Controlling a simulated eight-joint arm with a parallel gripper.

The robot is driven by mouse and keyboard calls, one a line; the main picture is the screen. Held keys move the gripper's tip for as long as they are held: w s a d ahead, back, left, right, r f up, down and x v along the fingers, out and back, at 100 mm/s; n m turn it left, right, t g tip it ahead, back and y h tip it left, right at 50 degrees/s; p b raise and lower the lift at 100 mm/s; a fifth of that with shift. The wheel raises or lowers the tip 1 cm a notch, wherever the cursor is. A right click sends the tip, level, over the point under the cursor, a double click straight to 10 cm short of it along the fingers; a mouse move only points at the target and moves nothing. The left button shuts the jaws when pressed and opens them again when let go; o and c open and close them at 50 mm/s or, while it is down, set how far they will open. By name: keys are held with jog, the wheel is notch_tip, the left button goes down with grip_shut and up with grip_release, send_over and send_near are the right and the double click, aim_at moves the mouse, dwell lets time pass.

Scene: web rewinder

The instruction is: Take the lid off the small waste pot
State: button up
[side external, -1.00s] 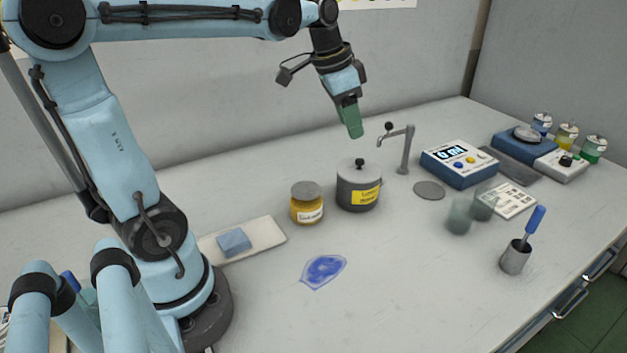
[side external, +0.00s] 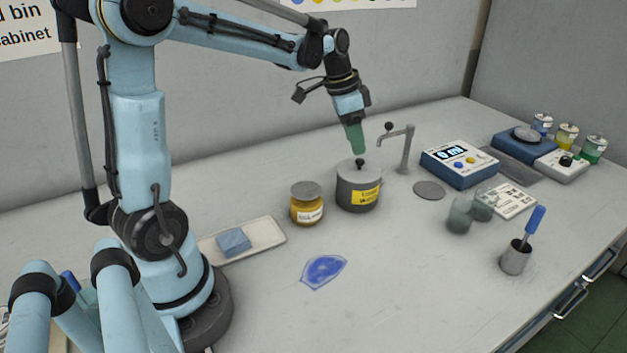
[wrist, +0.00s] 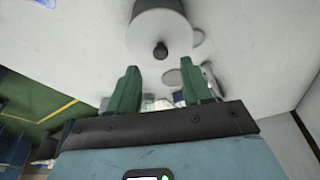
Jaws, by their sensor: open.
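The small waste pot (side external: 357,196) is a dark grey pot with a yellow label, standing upright on the bench. Its grey lid (side external: 350,172) with a black knob (side external: 360,163) sits on top. The lid also shows in the wrist view (wrist: 152,28), with the knob (wrist: 160,50) beyond and between my fingers. My gripper (side external: 358,152) points down just above the knob, its green fingers close to it. In the wrist view my gripper (wrist: 160,80) is open, with nothing between its fingers.
A yellow jar (side external: 307,207) with a grey lid stands close left of the pot. A tap (side external: 405,150) and a grey disc (side external: 429,190) are to the right, with glass beakers (side external: 460,214) further right. A blue spill (side external: 324,270) marks the front.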

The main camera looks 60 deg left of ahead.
aim_at(360, 159)
jog(key=shift+x, duration=2.5)
grip_shut()
